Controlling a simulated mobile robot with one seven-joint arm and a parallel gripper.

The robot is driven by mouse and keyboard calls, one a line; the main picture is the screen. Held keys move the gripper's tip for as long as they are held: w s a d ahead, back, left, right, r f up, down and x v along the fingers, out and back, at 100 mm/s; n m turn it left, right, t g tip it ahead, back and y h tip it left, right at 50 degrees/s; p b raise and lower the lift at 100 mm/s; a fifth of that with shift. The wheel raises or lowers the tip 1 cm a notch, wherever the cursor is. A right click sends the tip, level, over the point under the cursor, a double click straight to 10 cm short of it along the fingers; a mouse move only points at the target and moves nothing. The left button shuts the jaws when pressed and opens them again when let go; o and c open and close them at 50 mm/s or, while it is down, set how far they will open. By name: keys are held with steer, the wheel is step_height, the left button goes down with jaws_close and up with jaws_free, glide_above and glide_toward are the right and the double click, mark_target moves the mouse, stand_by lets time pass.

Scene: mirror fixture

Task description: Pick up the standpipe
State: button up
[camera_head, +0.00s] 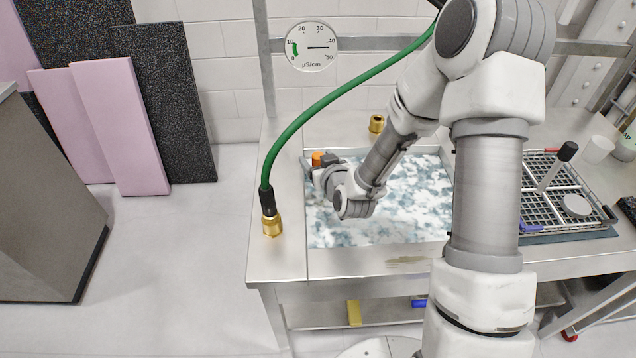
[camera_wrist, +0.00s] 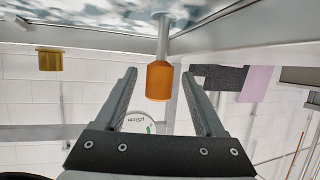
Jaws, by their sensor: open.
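The standpipe has an orange head (camera_wrist: 159,82) on a pale grey stem (camera_wrist: 163,38) with a round flange at its far end. In the head view its orange top (camera_head: 317,158) shows at the back left of the basin (camera_head: 400,235), and my gripper (camera_head: 318,167) hides the rest. In the wrist view my gripper (camera_wrist: 159,73) is open, with one finger on each side of the orange head. A gap shows on both sides, and neither finger appears to touch it.
The basin holds mottled blue-white liquid or foam. A brass fitting (camera_head: 376,123) stands on the back rim. A green hose (camera_head: 335,97) with a brass end (camera_head: 271,226) hangs at the left rim. A wire rack (camera_head: 575,200) stands on the right.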

steer(key=x, duration=0.3)
steer(key=shift+w+f, duration=0.1)
jaws_close()
stand_by(1.4)
